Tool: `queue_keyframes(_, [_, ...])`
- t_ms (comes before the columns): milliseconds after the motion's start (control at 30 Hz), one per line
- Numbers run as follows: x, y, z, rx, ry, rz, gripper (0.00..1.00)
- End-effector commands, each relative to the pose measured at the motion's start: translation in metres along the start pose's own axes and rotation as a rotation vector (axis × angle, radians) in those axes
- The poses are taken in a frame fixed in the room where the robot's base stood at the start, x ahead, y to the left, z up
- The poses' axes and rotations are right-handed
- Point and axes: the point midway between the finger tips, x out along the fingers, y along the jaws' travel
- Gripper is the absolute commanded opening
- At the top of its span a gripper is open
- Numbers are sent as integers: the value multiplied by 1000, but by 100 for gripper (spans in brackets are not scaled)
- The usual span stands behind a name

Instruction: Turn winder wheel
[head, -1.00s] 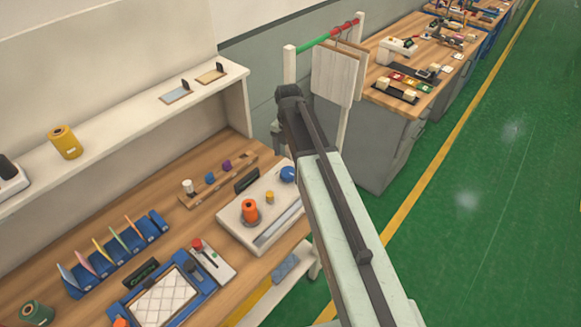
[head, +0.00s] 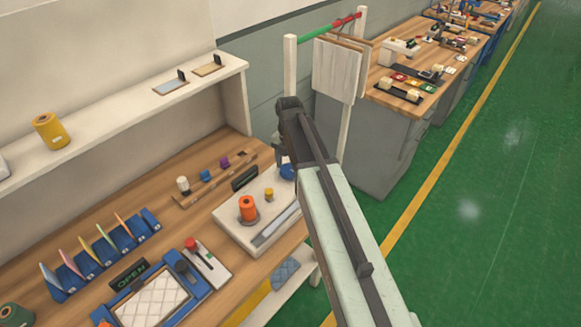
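The winder is a white base (head: 232,216) on the wooden bench, carrying an orange spool (head: 248,208) and a small yellow bobbin (head: 269,195). A round blue knob (head: 287,172), which looks like the winder wheel, is at its far right end, partly hidden by my arm. My gripper (head: 279,151) is at the dark end of my arm, just above and behind the blue knob in the picture. I cannot tell whether it touches the knob, and its fingers are too small and dark to read.
A wooden rack with small spools (head: 205,177) and a black block (head: 245,177) stand behind the winder. A blue frame with a quilted white pad (head: 153,304) and an OPEN sign (head: 129,275) are at front left. Hanging boards (head: 338,70) stand behind my arm. Green floor is clear at right.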

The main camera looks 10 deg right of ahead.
Motion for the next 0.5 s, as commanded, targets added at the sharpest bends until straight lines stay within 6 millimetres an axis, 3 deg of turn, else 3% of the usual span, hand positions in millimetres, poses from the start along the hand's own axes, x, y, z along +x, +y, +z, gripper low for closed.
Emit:
queue_keyframes(33, [0, 0, 0, 0, 0, 0, 46])
queue_keyframes(167, [0, 0, 0, 0, 0, 1, 11])
queue_keyframes(500, [0, -2, 2, 56, -2, 1, 11])
